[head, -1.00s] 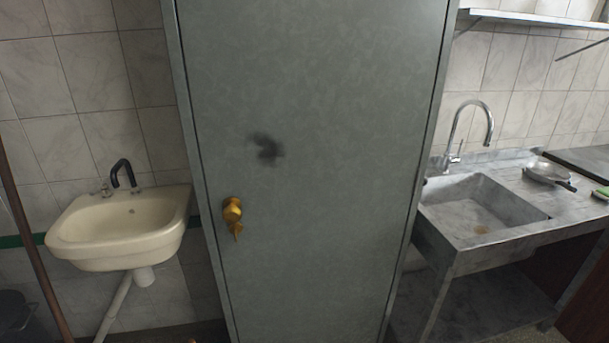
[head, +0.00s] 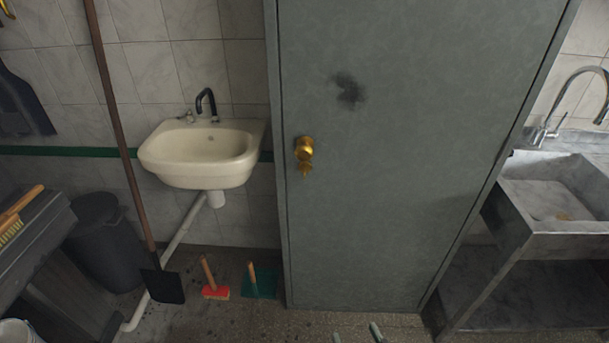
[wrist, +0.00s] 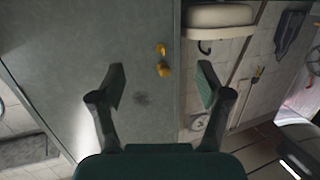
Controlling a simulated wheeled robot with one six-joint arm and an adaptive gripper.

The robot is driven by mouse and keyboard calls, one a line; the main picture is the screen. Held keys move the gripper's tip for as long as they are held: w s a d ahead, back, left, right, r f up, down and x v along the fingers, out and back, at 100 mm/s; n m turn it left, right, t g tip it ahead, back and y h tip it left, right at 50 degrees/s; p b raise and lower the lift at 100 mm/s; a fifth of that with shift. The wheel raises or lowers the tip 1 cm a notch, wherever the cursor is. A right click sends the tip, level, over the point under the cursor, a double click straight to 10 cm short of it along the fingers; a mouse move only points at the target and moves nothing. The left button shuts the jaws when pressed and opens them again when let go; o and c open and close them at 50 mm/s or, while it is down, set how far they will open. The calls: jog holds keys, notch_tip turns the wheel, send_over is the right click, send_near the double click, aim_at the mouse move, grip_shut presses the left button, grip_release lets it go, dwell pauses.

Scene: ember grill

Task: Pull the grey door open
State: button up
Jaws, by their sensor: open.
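The grey door (head: 390,190) stands shut in its frame in the middle of the head view, with a dark smudge on its upper part. Its brass knob (head: 304,150) is near the door's left edge, with something brass hanging just below it. In the wrist view the grey door (wrist: 70,50) appears turned over, and the brass knob (wrist: 162,68) shows ahead, between the fingers. My gripper (wrist: 162,85) is open and empty, apart from the knob. In the head view only the finger tips (head: 358,334) show at the bottom edge.
A cream washbasin (head: 203,150) hangs left of the door. A long-handled shovel (head: 165,285), a red brush (head: 215,291), a green dustpan (head: 260,282) and a dark bin (head: 105,240) stand left. A stone sink (head: 550,195) is at right. Floor before the door looks clear.

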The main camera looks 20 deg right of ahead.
jog(key=w+r+t, duration=0.1)
jog(key=w+r, duration=0.3)
jog(key=w, duration=0.5)
jog(key=w+r, duration=0.3)
jog(key=w, duration=0.6)
jog(key=n+y, duration=0.1)
send_near(306, 154)
jog(key=shift+t, duration=0.4)
jog(key=w, duration=0.7)
jog(key=w+f, duration=0.1)
jog(key=w, duration=0.3)
jog(key=shift+w+a, duration=0.2)
jog(key=shift+a, duration=0.15)
jog(key=shift+c, duration=0.2)
grip_shut()
jog(key=shift+s+y, duration=0.15)
jog(key=shift+y, duration=0.15)
